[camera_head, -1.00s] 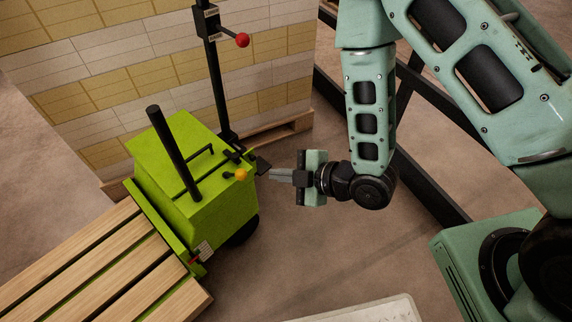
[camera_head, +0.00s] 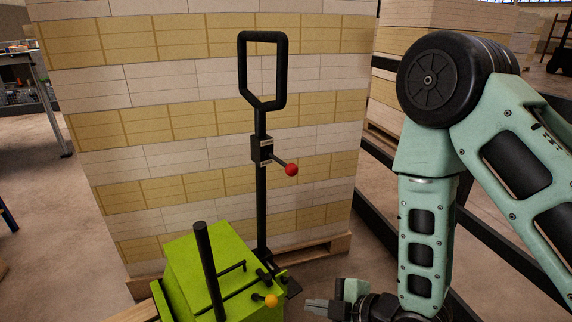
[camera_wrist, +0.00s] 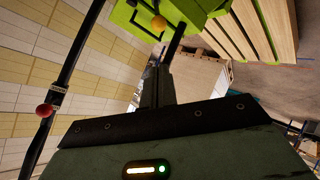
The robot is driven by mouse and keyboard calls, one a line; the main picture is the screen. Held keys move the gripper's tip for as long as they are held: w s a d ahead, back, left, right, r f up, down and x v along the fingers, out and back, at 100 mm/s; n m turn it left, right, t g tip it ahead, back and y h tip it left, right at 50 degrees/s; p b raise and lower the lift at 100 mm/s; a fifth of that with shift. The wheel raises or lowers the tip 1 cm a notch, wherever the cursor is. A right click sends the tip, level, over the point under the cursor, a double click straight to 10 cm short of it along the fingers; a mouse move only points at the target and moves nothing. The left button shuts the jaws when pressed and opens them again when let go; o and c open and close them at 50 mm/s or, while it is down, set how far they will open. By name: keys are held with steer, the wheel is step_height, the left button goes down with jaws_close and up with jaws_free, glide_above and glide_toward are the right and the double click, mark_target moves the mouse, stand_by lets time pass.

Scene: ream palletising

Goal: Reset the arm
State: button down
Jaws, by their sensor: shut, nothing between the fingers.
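My gripper (camera_head: 318,308) is at the bottom of the head view, right of the green pallet truck (camera_head: 195,265). It points left and its fingers are shut with nothing between them. In the wrist view the shut fingers (camera_wrist: 157,85) show in the middle, near the truck's yellow knob (camera_wrist: 158,23). That knob also shows in the head view (camera_head: 271,300), a little left of my fingertips and apart from them in the picture. My arm hangs bent down on the right side of the head view.
The truck's black handle (camera_head: 261,120) with a red knob (camera_head: 291,169) stands upright before a tall stack of white and yellow reams (camera_head: 160,100). A dark rail (camera_head: 370,205) runs behind my arm. A table (camera_head: 40,75) stands at the far left.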

steer(key=s+d+r+m+g+h, duration=0.35)
steer(key=s+r+m, duration=0.25)
steer(key=s+r, duration=0.25)
steer(key=s+d+r+m+g+h, duration=0.3)
steer(key=s+d+r+m+h, duration=0.15)
steer(key=s+r, duration=0.4)
step_height(320, 180, up, 14)
steer(key=w+a+p, duration=0.1)
steer(key=p, duration=1.2)
steer(key=shift+w+r+m+h, duration=0.15)
steer(key=shift+w+m+h, duration=0.1)
steer(key=shift+m+h, duration=0.1)
